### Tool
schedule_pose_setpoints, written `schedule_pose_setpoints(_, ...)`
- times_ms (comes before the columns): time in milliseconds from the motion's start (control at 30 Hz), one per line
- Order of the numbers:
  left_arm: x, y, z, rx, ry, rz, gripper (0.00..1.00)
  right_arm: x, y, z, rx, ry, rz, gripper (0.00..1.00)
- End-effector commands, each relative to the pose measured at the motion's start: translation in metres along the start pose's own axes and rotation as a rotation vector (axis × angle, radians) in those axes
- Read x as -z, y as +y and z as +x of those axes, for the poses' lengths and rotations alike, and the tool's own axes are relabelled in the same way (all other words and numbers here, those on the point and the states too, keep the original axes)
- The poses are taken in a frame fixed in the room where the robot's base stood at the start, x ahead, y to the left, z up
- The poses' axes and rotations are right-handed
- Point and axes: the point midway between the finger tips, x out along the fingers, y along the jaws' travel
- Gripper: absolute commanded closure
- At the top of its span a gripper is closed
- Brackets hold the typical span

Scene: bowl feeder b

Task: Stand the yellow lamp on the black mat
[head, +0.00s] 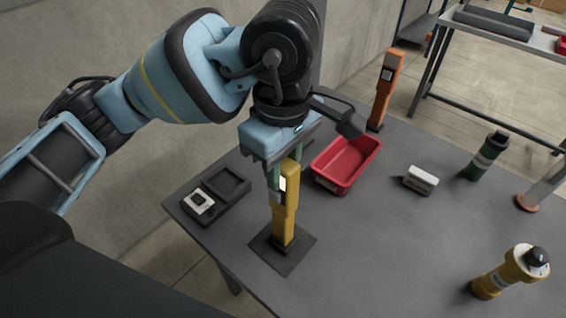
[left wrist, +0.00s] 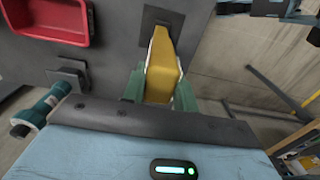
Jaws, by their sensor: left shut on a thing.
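The yellow lamp (head: 287,215) is upright over the black mat (head: 262,245) near the table's front edge. Its dark foot is within the mat's outline, but I cannot tell whether it touches the mat. My left gripper (head: 284,183) is shut on the lamp's upper part from above. In the left wrist view, the yellow lamp (left wrist: 164,68) is between the green fingers of my left gripper (left wrist: 160,88), and part of the mat (left wrist: 149,24) shows beyond it. My right gripper is not in view.
A red bin (head: 345,178) stands just behind the lamp, and an orange lamp (head: 384,92) behind that. A black tray (head: 232,206) with a white device lies left of the mat. A small grey box (head: 421,180), a green cylinder (head: 487,157) and a yellow cylinder (head: 508,273) stand to the right.

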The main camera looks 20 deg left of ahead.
Motion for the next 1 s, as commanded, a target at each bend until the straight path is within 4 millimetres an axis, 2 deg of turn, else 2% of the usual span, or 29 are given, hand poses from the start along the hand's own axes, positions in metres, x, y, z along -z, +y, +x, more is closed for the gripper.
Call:
schedule_pose_setpoints(267, 0.0, 0.0, 0.004, 0.0, 0.0, 0.0, 1.0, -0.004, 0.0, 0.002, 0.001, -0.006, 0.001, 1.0)
schedule_pose_setpoints(300, 0.0, 0.0, 0.004, 0.0, 0.0, -0.001, 0.66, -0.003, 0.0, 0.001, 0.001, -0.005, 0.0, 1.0)
schedule_pose_setpoints(433, 0.0, 0.0, 0.003, 0.0, 0.0, -0.001, 0.49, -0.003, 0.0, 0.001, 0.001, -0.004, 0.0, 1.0)
schedule_pose_setpoints(767, 0.0, 0.0, 0.0, -0.002, 0.0, -0.001, 0.49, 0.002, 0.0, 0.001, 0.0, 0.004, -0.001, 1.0)
schedule_pose_setpoints(867, 0.0, 0.001, -0.009, -0.005, 0.001, -0.002, 0.49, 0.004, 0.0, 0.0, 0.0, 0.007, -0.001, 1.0)
schedule_pose_setpoints(1000, 0.0, 0.001, -0.032, -0.007, 0.001, -0.001, 0.49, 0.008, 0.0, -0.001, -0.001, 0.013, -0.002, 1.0)
